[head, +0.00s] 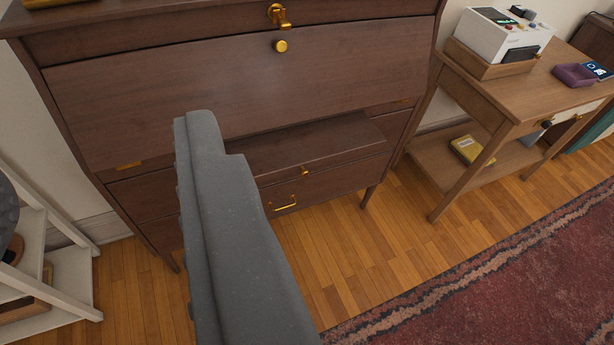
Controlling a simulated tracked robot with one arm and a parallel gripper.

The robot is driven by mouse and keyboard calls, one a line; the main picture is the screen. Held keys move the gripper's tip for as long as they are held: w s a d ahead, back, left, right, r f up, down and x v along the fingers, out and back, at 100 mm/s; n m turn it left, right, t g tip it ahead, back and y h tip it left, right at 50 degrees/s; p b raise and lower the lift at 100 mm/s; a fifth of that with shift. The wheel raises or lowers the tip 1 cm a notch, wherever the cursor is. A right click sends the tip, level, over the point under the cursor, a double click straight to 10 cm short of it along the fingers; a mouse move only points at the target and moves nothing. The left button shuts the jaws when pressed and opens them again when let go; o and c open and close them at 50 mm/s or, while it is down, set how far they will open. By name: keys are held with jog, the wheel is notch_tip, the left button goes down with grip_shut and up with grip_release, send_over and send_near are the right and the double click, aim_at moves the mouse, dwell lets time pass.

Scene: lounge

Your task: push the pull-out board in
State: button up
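A dark brown wooden desk (130,95) with a closed slanted front stands ahead. Below that front, the pull-out board (335,140) sticks out, its top surface showing and a small brass knob on its front edge. My gripper (198,122) is a dark grey shape reaching up from the bottom of the picture. Its tip overlaps the slanted front and it hides the left part of the board. I see only one grey body, not two separate fingertips, so its opening is hidden. Whether it touches the desk cannot be told.
A drawer with a brass handle (284,203) lies below the board. A wooden side table (506,103) stands at right with a white device (500,34) on top. A white shelf (72,280) is at lower left. A red rug (520,270) covers the floor at lower right; wooden floor is clear before the desk.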

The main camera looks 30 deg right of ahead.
aim_at(306, 176)
jog(key=w+d+f+n+h+p, duration=0.1)
jog(key=w+d+f+h+p, duration=0.1)
jog(key=w+d+f, duration=0.85)
jog(key=w+d+f+n+h+p, duration=0.1)
jog(key=w+d+f+p, duration=0.2)
jog(key=w+d+f, duration=0.7)
jog(key=w+d+f+n+t+y+p, duration=0.1)
jog(key=w+f, duration=0.2)
jog(key=f, duration=0.4)
jog(key=w+d+f+n+p, duration=0.1)
jog(key=w+f, duration=0.2)
jog(key=f, duration=0.5)
jog(key=s+d+f+t+y+p, duration=0.1)
jog(key=s+f, duration=0.2)
jog(key=f, duration=0.5)
jog(key=s+d+f+t+y+p, duration=0.1)
jog(key=s+f+y, duration=0.15)
jog(key=f, duration=0.65)
jog(key=shift+h, duration=0.45)
jog(key=w+b, duration=0.1)
jog(key=w, duration=0.3)
jog(key=w+b, duration=0.1)
jog(key=w, duration=0.8)
jog(key=shift+w+a+r+b, duration=0.15)
jog(key=shift+w+a+b, duration=0.1)
jog(key=shift+b, duration=0.15)
grip_shut()
